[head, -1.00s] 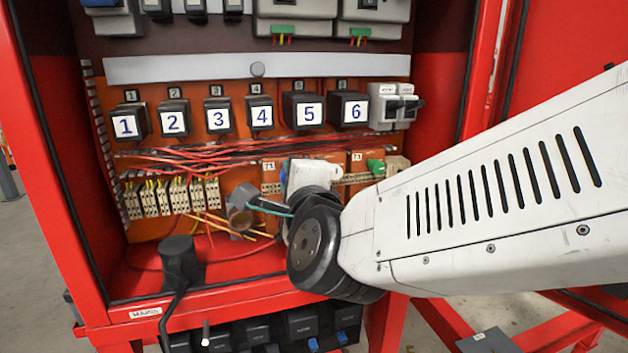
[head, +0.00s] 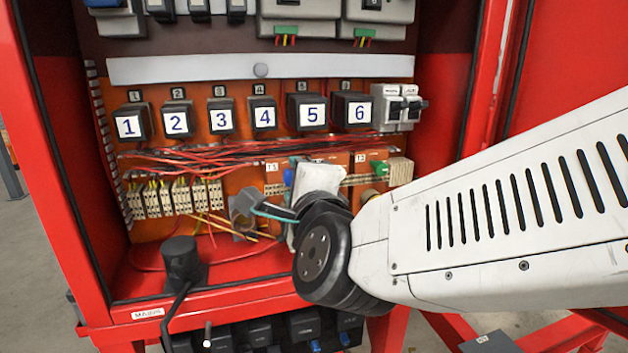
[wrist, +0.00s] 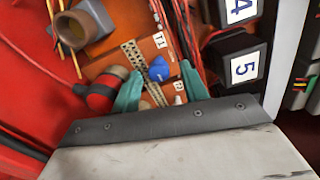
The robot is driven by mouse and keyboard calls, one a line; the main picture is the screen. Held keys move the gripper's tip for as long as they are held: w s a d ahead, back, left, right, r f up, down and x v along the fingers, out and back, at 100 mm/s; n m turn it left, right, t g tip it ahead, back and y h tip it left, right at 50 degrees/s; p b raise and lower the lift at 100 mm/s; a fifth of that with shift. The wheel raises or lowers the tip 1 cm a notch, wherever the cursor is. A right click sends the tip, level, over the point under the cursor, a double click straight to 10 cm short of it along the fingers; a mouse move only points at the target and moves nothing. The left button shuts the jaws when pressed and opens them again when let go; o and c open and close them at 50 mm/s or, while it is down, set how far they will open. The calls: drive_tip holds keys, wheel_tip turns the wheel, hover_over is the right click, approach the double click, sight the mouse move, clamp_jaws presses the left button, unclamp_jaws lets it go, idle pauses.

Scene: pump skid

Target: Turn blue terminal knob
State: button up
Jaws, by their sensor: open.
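The blue terminal knob (wrist: 160,69) sits on the orange terminal panel beside the T1 label, in the wrist view. In the head view it is a small blue patch (head: 288,177), partly hidden by my wrist. My gripper (wrist: 161,75) is open, with one teal finger on each side of the knob. The right finger looks close to it; contact cannot be told. In the head view my wrist covers most of the gripper.
A red and black round part (wrist: 100,97) lies beside the left finger. A grey tube-like fitting (wrist: 82,27) is at upper left. A green knob (head: 378,168) sits by the T3 label. Red wires (head: 250,150) and numbered black blocks (head: 264,115) run above.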

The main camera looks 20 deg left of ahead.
drive_tip(key=v, duration=0.6)
drive_tip(key=shift+s, duration=0.2)
drive_tip(key=shift+d, duration=0.1)
